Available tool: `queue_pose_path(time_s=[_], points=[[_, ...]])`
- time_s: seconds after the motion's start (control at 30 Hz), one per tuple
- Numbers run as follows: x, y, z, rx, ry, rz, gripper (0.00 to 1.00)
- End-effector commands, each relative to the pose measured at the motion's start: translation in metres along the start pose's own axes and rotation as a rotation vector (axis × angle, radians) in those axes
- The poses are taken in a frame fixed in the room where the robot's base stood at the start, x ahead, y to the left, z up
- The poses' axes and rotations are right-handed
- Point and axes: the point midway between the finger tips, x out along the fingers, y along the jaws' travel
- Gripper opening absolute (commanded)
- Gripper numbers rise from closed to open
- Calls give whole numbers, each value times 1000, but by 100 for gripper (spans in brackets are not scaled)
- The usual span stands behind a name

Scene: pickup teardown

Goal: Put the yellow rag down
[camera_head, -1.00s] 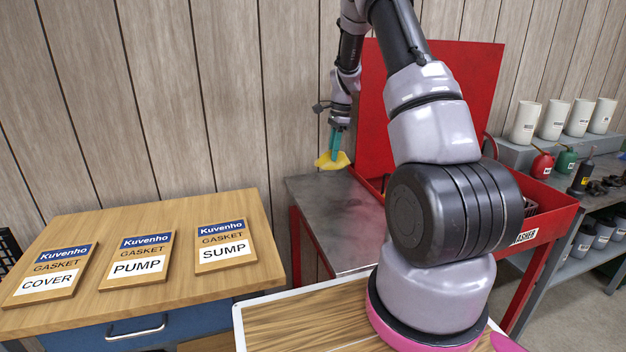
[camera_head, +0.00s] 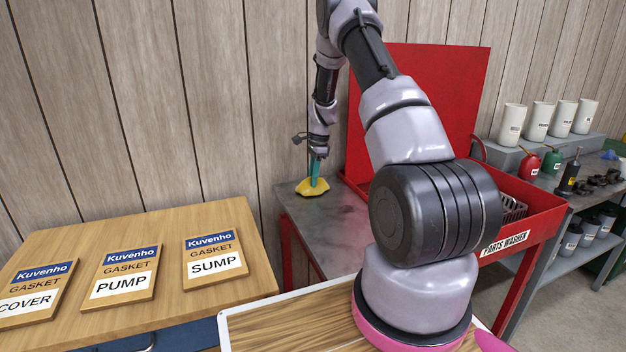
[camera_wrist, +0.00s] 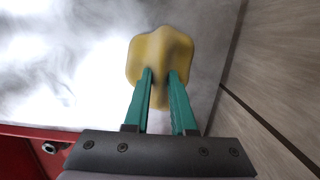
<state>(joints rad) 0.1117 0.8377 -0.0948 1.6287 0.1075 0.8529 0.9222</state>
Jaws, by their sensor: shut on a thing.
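The yellow rag (camera_head: 312,188) is at the far left corner of the grey metal top (camera_head: 335,222) beside the red parts washer. My gripper (camera_head: 316,178) points down with its teal fingers on the rag. In the wrist view the rag (camera_wrist: 160,52) bulges beyond my gripper's two green fingers (camera_wrist: 160,82), which are shut on it with a fold between them. The rag is at or very close to the metal surface; I cannot tell whether it rests on it.
The red parts washer (camera_head: 530,208) with its raised lid (camera_head: 455,95) stands right of the metal top. A wooden bench (camera_head: 95,235) with three gasket boards is at the left. The metal top around the rag is clear. The wood-panel wall (camera_head: 230,100) is close behind.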

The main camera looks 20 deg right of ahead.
Motion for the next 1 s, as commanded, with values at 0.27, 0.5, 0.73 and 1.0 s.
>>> queue_pose_path(time_s=[0.27, 0.5, 0.73, 1.0], points=[[4, 0, -1, 0, 1, -2, 0], [7, 0, -2, 0, 1, -1, 54], [7, 0, -1, 0, 1, -1, 54], [-19, -1, -1, -1, 2, -5, 54]])
